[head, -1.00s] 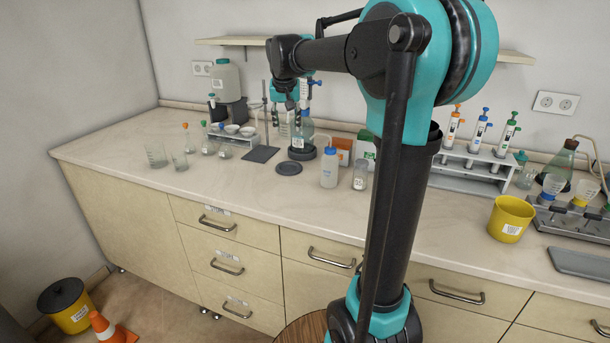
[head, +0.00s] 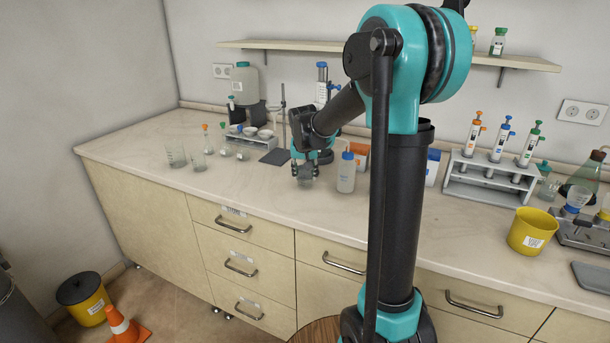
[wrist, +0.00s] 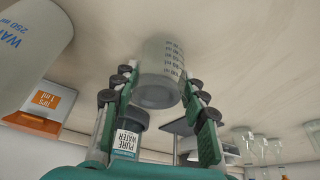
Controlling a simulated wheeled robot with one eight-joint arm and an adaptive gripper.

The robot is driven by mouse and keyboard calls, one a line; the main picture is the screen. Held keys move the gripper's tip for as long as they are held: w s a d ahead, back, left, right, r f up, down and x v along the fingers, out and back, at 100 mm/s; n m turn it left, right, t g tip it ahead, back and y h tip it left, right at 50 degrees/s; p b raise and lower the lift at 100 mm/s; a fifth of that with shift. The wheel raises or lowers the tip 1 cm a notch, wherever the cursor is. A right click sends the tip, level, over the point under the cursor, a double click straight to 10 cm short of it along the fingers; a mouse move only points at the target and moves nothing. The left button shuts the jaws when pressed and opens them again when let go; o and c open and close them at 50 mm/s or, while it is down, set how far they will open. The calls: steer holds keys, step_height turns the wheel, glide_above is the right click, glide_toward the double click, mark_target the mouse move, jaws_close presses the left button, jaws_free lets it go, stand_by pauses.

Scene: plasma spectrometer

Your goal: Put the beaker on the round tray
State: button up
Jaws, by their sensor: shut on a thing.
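My gripper (head: 305,166) is low over the bench, shut on a clear glass beaker (head: 307,174). In the wrist view the beaker (wrist: 163,62) sits between the two green fingers with dark pads (wrist: 160,92), with volume marks on its side. The wrist view is upside down. I cannot make out the round tray now; the beaker and gripper cover the spot where a dark disc lay earlier. I cannot tell whether the beaker touches anything below.
A white wash bottle (head: 346,173) stands close to the right of my gripper. A stand with a dark base (head: 276,156) is behind left. Two glass beakers (head: 176,155) stand further left. A yellow bucket (head: 531,233) stands right. The front bench top is clear.

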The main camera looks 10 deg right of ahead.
steer(key=shift+f, duration=0.3)
steer(key=o, duration=1.2)
steer(key=shift+c, duration=0.2)
steer(key=shift+r, duration=0.1)
